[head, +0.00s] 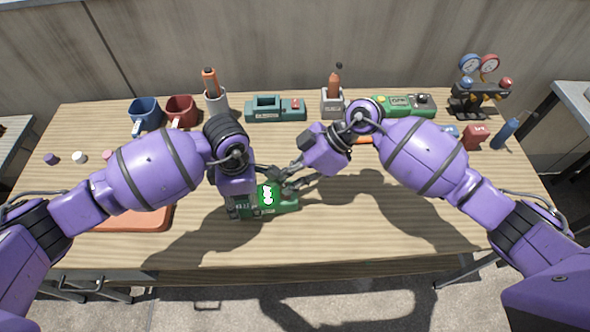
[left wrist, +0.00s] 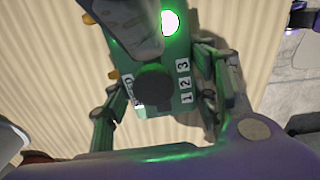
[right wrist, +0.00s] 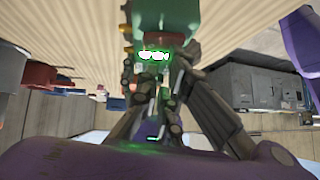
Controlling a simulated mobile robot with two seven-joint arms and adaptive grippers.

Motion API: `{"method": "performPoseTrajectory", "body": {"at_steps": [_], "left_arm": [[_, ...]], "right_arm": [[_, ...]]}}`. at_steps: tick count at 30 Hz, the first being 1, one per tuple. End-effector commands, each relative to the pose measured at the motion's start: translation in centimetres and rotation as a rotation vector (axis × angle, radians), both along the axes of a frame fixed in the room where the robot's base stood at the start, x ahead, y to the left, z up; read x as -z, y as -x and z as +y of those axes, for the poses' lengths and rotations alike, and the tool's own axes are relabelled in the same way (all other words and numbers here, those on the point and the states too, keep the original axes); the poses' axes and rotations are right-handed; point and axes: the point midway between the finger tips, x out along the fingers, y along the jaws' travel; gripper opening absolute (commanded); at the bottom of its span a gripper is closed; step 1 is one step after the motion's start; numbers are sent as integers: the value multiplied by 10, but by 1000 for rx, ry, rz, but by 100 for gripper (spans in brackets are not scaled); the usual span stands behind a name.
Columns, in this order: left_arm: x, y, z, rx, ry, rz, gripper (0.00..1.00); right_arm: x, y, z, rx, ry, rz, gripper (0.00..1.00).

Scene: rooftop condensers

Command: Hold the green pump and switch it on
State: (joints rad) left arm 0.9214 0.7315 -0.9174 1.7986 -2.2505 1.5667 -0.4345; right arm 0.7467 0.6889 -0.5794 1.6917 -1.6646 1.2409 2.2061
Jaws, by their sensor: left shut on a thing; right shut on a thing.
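The green pump (head: 285,205) stands on the table near the front edge, partly hidden by my arms. Its lamp (head: 268,195) glows white-green. In the left wrist view, the pump (left wrist: 176,62) shows a dark round knob (left wrist: 154,87), labels 1, 2, 3 and the bright lamp (left wrist: 170,23). My left gripper (head: 240,208) is shut on the pump, a finger on each side of its body. My right gripper (head: 287,184) is at the pump's top beside the lamp, its fingers closed together in the right wrist view (right wrist: 155,100); the part they grip is hidden.
A blue mug (head: 145,112), a red mug (head: 181,110), a teal device (head: 275,110), a green device (head: 405,105) and a gauge set (head: 480,90) line the back. An orange tray (head: 135,220) lies at left front. The right front is clear.

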Motion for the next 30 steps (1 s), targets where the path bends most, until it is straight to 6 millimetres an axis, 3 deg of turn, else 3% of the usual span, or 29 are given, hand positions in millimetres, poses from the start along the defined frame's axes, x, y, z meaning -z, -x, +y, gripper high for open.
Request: {"method": "performPoseTrajectory", "body": {"at_steps": [11, 24, 30], "left_arm": [[-1, 2, -2, 7, 3, 3, 6], [-1, 1, -1, 4, 2, 2, 6], [-1, 1, -1, 3, 2, 1, 6]], "right_arm": [[-5, -6, -5, 3, 7, -14, 0], [-59, 0, -59, 2, 4, -9, 0], [-71, 2, -70, 0, 2, -6, 0]]}}
